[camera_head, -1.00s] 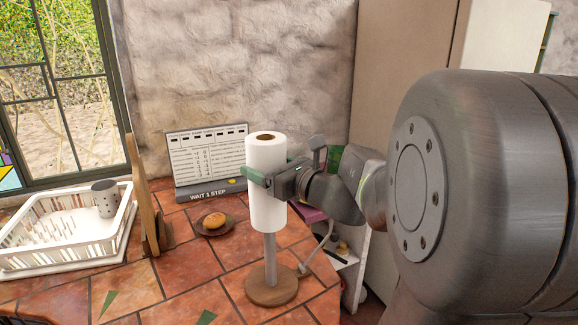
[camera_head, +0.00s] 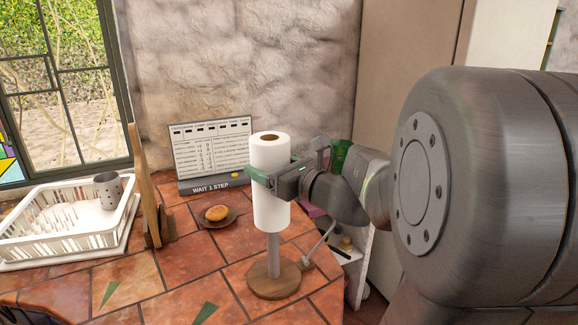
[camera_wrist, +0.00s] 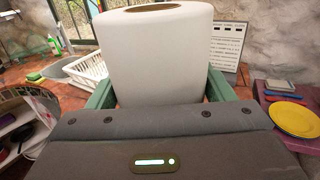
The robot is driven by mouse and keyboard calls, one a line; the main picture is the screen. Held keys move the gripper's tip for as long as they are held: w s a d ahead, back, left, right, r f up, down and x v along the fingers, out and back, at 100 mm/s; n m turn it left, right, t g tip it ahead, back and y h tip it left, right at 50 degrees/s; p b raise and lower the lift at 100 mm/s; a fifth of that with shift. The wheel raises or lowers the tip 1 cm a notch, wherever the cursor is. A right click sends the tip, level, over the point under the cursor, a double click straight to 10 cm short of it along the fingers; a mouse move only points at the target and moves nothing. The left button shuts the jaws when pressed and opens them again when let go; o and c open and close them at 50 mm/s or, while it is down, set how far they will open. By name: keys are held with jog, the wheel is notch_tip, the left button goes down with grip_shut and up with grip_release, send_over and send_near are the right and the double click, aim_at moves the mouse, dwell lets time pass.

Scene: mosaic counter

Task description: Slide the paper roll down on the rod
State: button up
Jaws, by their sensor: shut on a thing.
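The white paper roll (camera_head: 271,205) stands upright above the round wooden base (camera_head: 274,281) on the counter. The grey rod (camera_head: 273,254) shows between the roll's lower end and the base, so the roll sits raised above the base. My gripper (camera_head: 262,174), with green fingers, is shut around the roll's upper half, coming from the right. In the wrist view the paper roll (camera_wrist: 158,55) fills the middle between the green fingers. The rod inside the roll is hidden; only the roll's brown core opening shows at the top.
A plate with a bun (camera_head: 216,214) lies on the tiled counter left of the roll. A sign board (camera_head: 212,155) stands behind it. A white dish rack (camera_head: 65,222) with a grey cup is at the left, beside an upright wooden board (camera_head: 146,190). Tiles before the base are clear.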

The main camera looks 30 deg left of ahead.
aim_at(273, 209)
jog(key=shift+f, duration=0.2)
jog(key=shift+f+b, duration=1.1)
jog(key=shift+b, duration=0.05)
jog(key=shift+f+b, duration=0.3)
jog(key=shift+f, duration=0.1)
jog(key=shift+f+b, duration=1.4)
jog(key=shift+f, duration=0.2)
jog(key=shift+f+b, duration=0.3)
jog(key=shift+f, duration=0.05)
jog(key=shift+f+b, duration=1.55)
jog(key=shift+f, duration=0.3)
jog(key=o, duration=1.1)
jog(key=shift+d, duration=0.15)
